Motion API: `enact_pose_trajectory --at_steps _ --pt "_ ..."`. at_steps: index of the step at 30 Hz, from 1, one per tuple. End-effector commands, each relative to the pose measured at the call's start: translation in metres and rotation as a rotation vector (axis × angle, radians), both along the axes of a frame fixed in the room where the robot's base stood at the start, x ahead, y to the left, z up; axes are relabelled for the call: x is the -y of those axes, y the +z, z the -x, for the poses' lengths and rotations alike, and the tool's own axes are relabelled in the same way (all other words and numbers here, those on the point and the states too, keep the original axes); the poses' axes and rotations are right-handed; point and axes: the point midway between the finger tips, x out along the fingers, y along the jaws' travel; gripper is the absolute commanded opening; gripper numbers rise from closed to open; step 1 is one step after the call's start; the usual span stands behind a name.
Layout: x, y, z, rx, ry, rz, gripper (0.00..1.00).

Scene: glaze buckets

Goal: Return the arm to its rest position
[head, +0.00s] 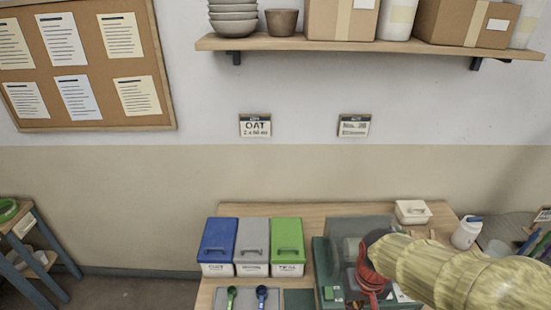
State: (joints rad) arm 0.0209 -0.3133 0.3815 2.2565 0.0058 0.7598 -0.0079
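My arm, pale yellow and banded, reaches in from the lower right of the head view. At its end is a dark and red part, which looks like my gripper (370,284), over the green equipment (323,270) on the table. The fingers are not clear, so I cannot tell whether they are open or shut, or whether they hold anything. My arm hides part of the table's right side.
On the wooden table (265,210) stand bins with blue (218,238), grey (252,240) and green (287,240) lids. A white lidded box (412,211) and a white bottle (466,232) stand at the right. A loaded shelf (290,43) hangs above.

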Motion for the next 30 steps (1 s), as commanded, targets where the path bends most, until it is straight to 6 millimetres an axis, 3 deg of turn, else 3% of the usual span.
enact_pose_trajectory --at_steps 3,8,15,30 --pt "-0.002 0.029 0.025 0.080 0.002 0.002 0.00" --pt "-0.003 0.061 0.054 0.213 0.006 0.006 0.00" --pt "-0.005 0.096 0.066 0.414 0.013 0.008 0.00" --pt "-0.006 0.099 0.067 0.435 0.015 0.007 0.00"
